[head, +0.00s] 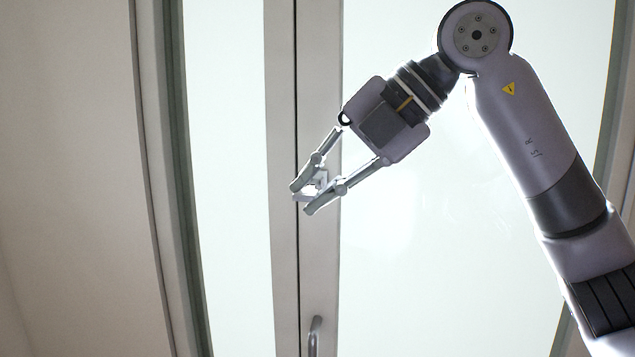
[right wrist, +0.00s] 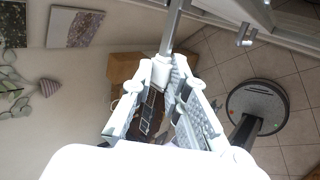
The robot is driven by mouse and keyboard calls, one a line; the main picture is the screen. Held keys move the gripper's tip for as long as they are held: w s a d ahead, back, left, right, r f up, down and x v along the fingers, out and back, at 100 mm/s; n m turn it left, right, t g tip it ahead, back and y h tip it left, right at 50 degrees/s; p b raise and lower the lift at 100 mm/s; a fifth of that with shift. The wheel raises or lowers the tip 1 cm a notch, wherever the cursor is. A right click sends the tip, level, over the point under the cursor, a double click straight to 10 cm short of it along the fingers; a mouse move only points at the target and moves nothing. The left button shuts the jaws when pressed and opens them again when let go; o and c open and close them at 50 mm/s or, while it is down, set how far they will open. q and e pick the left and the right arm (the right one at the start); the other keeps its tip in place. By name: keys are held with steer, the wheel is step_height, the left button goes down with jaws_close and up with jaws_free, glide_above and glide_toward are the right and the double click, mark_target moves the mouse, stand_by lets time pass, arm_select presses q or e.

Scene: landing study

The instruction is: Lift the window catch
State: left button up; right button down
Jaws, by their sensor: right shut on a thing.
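The window catch (head: 318,183) is a small pale piece on the light frame strip between two tall glass panes, left of centre in the head view. My right gripper (head: 306,197) comes in from the upper right with both fingertips closed around it. In the right wrist view the fingers of my right gripper (right wrist: 163,68) converge on the pale catch (right wrist: 161,75), and a grey bar runs upward beyond it. The fingers hide part of the catch, so its exact angle is hard to tell. My left gripper is in neither view.
A grey bar handle (head: 315,336) stands on the frame below the catch. A plain wall (head: 70,150) is at the left. The right wrist view shows a brown box (right wrist: 122,68), wall pictures (right wrist: 75,27) and tiled floor (right wrist: 285,75).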

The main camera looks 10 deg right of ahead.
steer(key=shift+r, duration=0.1)
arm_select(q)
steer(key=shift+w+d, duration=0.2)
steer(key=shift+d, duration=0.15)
arm_select(e)
steer(key=c, duration=1.8)
jaws_free()
steer(key=shift+w, duration=0.1)
steer(key=shift+d+r, duration=0.1)
steer(key=shift+d, duration=0.05)
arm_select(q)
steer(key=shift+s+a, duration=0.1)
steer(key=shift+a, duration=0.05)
arm_select(e)
steer(key=v, duration=1.1)
steer(key=shift+d+r, duration=0.15)
steer(key=shift+d, duration=0.05)
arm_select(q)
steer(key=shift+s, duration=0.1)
arm_select(e)
steer(key=shift+s, duration=0.2)
